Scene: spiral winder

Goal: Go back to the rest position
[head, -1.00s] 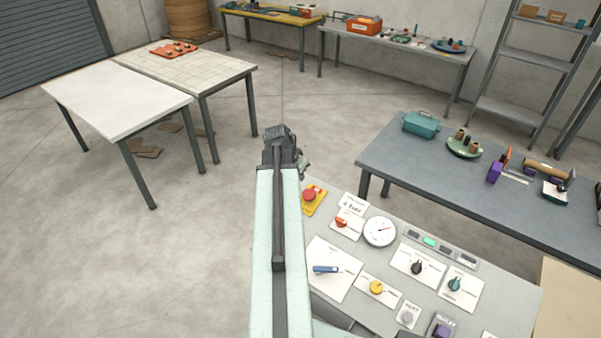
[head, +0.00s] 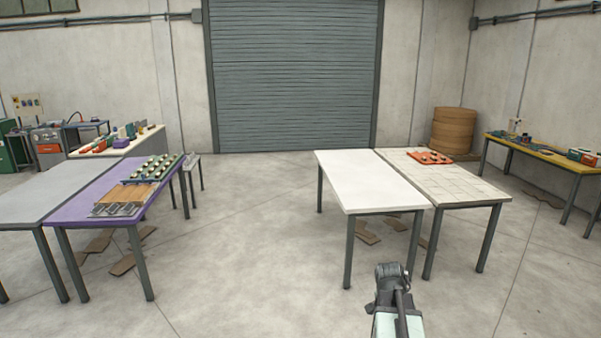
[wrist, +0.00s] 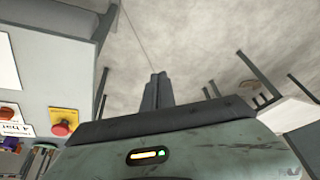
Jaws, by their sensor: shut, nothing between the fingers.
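In the wrist view, my gripper (wrist: 158,77) shows as two dark fingers side by side, shut with nothing between them. They point out over bare concrete floor. The pale green housing of my own wrist, with small orange and green lights, fills the bottom of that view. A red button (wrist: 60,128) on a yellow plate sits on the grey control panel to the left of my gripper, apart from it. In the head view only a short piece of my arm shows at the bottom right; the fingers cannot be made out there.
In the head view, a white table (head: 372,180) and a tiled table (head: 450,190) with an orange tray (head: 430,157) stand right of centre. A purple table (head: 85,208) with trays stands left. A grey roller door (head: 290,80) is behind. The middle floor is clear.

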